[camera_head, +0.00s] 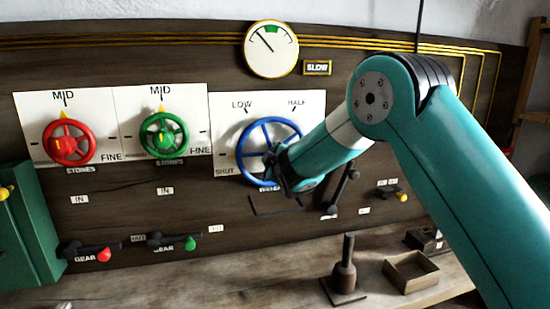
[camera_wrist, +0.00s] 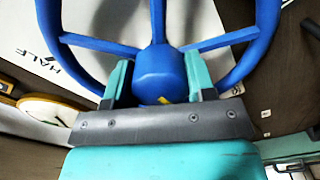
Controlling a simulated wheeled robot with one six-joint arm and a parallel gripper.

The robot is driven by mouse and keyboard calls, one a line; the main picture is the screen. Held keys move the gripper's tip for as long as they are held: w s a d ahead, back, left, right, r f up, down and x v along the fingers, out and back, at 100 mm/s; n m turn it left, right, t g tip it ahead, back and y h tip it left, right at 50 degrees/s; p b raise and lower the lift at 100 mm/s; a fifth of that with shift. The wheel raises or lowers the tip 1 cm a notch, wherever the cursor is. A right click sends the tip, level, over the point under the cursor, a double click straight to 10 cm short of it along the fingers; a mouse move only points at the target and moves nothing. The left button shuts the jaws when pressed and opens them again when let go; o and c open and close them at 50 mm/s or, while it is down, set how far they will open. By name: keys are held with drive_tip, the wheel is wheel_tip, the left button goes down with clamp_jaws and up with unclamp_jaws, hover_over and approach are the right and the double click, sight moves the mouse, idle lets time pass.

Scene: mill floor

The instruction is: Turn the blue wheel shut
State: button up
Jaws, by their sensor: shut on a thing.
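The blue wheel (camera_head: 267,121) is mounted on a white plate (camera_head: 224,112) marked LOW, HALF and SHUT, on the dark wooden panel. A small yellow mark shows at its left, just above SHUT. My gripper (camera_head: 281,172) is at the wheel's lower right and hides part of its rim and hub. In the wrist view the wheel (camera_wrist: 158,66) fills the top of the picture. There the two teal fingers of my gripper (camera_wrist: 158,80) stand on either side of the hub and are shut on it. HALF is readable at the left of that view.
A red wheel (camera_head: 69,142) and a green wheel (camera_head: 164,135) are to the left. A round gauge (camera_head: 271,49) is above, beside a SLOW sign (camera_head: 317,68). A black lever (camera_head: 343,187) is close right of my gripper. A shelf below holds a dark post (camera_head: 344,272) and open box (camera_head: 411,271).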

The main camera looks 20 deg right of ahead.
drive_tip(key=o, duration=0.9)
drive_tip(key=shift+s, duration=0.1)
drive_tip(key=shift+s+r+b, duration=0.1)
drive_tip(key=shift+s+b, duration=3.35)
drive_tip(key=shift+s, duration=5.2)
